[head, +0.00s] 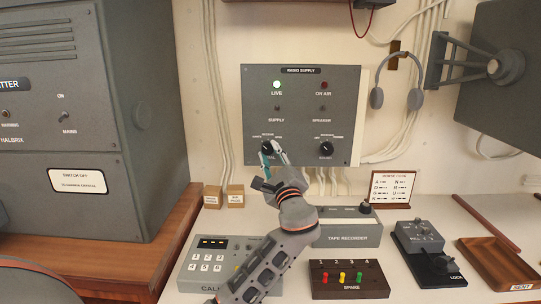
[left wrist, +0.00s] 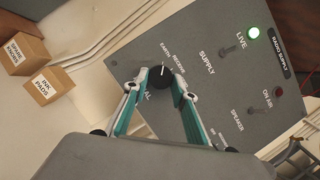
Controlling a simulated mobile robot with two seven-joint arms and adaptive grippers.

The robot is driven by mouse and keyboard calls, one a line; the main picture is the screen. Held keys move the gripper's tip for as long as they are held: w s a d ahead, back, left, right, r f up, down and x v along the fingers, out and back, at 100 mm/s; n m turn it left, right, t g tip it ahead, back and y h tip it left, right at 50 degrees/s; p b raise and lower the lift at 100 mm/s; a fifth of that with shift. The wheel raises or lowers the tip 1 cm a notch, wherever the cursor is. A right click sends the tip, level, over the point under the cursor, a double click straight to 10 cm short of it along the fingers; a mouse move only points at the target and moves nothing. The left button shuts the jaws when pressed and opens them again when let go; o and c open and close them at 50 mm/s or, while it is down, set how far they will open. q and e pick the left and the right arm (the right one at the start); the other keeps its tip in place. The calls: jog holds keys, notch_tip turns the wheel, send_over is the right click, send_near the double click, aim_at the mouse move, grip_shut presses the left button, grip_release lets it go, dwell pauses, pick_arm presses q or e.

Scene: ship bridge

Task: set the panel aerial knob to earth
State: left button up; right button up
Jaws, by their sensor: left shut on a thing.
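The radio supply panel (head: 300,115) hangs on the wall, grey, with a lit green LIVE lamp and two black knobs low down. The left knob (head: 267,147) is the one at my left gripper (head: 272,150). In the left wrist view, my left gripper (left wrist: 160,79) is shut on this black knob (left wrist: 160,77), one teal finger on each side. The knob's white pointer points up in that view, roughly toward the EARTH label (left wrist: 165,50), with RECEIVE (left wrist: 179,64) beside it. The knob's name is partly hidden by a finger. My right gripper is not in view.
The right knob (head: 326,149) and small SUPPLY and SPEAKER switches share the panel. Headphones (head: 397,85) hang at its right. Below stand the tape recorder (head: 347,232), a keypad box (head: 207,262), a SPARE switch box (head: 348,281) and two small cartons (head: 224,196).

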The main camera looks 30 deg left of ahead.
pick_arm(q)
jog(key=o, duration=1.1)
jog(key=v, duration=1.2)
